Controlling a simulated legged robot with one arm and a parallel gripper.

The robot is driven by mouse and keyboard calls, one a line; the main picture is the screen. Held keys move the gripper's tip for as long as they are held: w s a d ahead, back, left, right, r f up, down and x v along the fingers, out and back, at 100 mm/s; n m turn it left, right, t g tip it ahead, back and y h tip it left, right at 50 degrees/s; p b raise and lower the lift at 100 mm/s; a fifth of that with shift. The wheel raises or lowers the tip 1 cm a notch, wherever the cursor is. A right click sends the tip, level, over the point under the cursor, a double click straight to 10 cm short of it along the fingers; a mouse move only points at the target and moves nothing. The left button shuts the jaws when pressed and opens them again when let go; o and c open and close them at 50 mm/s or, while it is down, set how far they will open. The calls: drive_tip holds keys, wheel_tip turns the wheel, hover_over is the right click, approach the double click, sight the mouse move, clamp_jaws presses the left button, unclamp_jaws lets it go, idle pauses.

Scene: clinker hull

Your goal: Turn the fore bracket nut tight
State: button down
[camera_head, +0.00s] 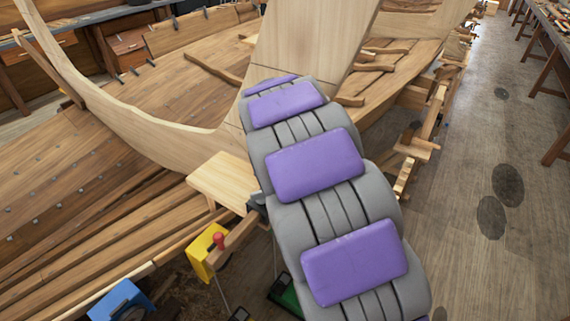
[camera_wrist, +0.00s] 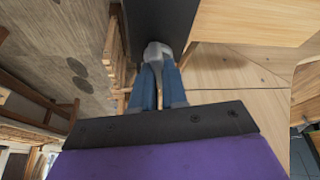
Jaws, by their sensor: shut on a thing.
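My gripper (camera_wrist: 158,76) shows in the wrist view as two blue fingers reaching up from a dark plate. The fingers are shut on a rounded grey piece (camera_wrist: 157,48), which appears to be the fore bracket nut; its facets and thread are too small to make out. The nut sits at the lower end of a wide black part (camera_wrist: 160,18), which looks like the bracket. A thin tan rod-like strip shows between the fingers. In the head view my grey and purple arm hides the gripper, the nut and the bracket.
The wooden hull (camera_head: 150,110) with its curved stem fills the left and middle. A small wooden board (camera_head: 224,180), a yellow box (camera_head: 205,246) and a blue box (camera_head: 120,301) are at lower left. Floor (camera_head: 490,180) at the right is open, with benches beyond.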

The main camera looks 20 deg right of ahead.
drive_tip(key=shift+m, duration=0.3)
drive_tip(key=c, duration=1.2)
unclamp_jaws()
drive_tip(key=shift+a, duration=0.1)
drive_tip(key=shift+o, duration=0.2)
drive_tip(key=p+v, duration=0.2)
drive_tip(key=v, duration=1.5)
drive_tip(key=shift+a, duration=0.25)
